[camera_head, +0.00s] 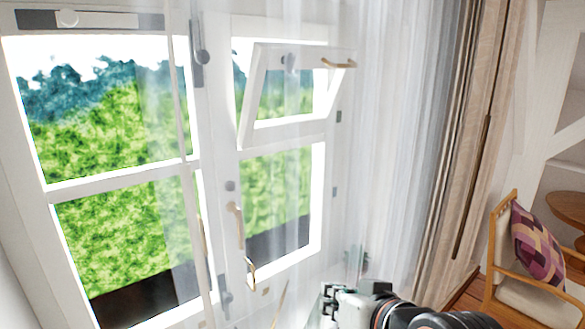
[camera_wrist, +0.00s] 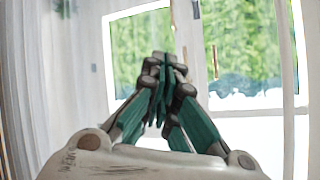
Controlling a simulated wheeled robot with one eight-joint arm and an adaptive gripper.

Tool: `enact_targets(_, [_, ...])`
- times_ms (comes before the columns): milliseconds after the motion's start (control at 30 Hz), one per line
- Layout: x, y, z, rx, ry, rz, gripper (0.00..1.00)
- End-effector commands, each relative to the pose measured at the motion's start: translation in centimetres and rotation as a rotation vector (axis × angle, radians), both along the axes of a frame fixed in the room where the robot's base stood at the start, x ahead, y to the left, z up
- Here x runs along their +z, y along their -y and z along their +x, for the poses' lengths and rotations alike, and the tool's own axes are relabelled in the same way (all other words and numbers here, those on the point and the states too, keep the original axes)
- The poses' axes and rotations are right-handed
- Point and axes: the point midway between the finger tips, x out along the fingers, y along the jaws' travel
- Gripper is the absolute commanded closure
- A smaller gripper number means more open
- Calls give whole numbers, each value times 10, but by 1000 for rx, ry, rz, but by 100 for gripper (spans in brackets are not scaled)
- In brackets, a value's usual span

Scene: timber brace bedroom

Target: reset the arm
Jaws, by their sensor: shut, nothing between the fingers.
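My gripper (camera_wrist: 165,62) is shut and empty in the wrist view, its green-sided fingers meeting in front of the window. In the head view my gripper (camera_head: 328,292) is at the bottom, right of the window's lower part and in front of the sheer curtain. My arm reaches in from the bottom edge. The white-framed window (camera_head: 120,176) fills the left half of the head view. A small upper pane (camera_head: 297,97) is tilted open. The gripper appears apart from the window, though the exact distance is hard to tell.
Sheer white curtain (camera_head: 390,130) hangs beside the window, with a beige drape (camera_head: 463,150) to its right. A wooden chair (camera_head: 497,262) with a patterned cushion (camera_head: 537,246) stands at the right, near a round wooden table (camera_head: 568,206). Window handles (camera_head: 236,222) stick out.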

Motion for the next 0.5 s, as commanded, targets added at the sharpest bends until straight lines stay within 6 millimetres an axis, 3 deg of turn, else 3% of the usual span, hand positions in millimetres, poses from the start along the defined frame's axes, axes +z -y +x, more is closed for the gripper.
enact_targets(100, [-25, 46, -12, -58, -104, -118, 100])
enact_targets(400, [-66, 139, -60, -191, -353, -331, 100])
enact_targets(500, [-87, 133, -57, -179, -342, -325, 100])
